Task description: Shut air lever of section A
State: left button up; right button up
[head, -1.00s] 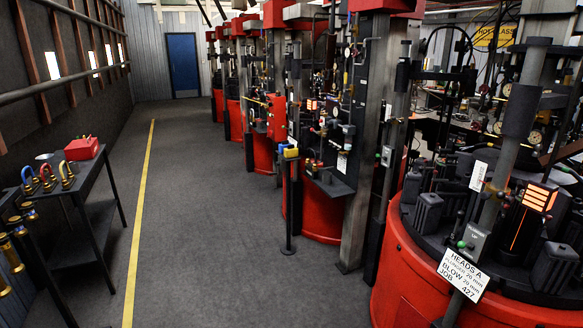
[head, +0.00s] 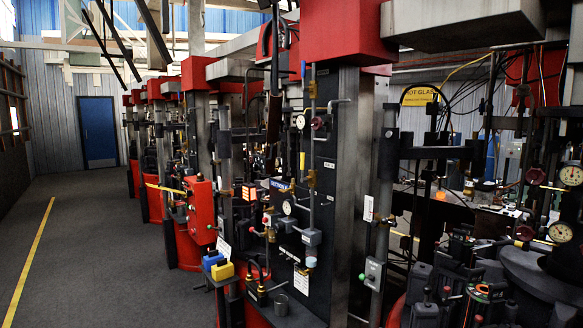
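Neither of my grippers is in view. A vertical air pipe with brass fittings (head: 312,178) runs down the dark panel (head: 340,200) of the nearest section. A red round part (head: 317,123) and a pressure gauge (head: 300,122) sit near its top. A grey box (head: 311,237) with a pale blue part below it is lower on the panel. I cannot tell which part is the air lever of section A, or how it is set. No section letter is readable here.
A blue and yellow block (head: 218,268) stands out at the walkway side. A small green-button box (head: 373,272) is on a post. Red machine sections recede to the left. The grey floor (head: 80,240) with a yellow line (head: 30,262) is clear.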

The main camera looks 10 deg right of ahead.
aim_at(302, 155)
jog(key=i+l, duration=0.25)
jog(key=i+l+z, duration=0.1)
jog(key=i+l, duration=0.15)
jog(key=i, duration=0.25)
jog(key=i+l+z, duration=0.1)
jog(key=i, duration=0.25)
jog(key=l, duration=0.1)
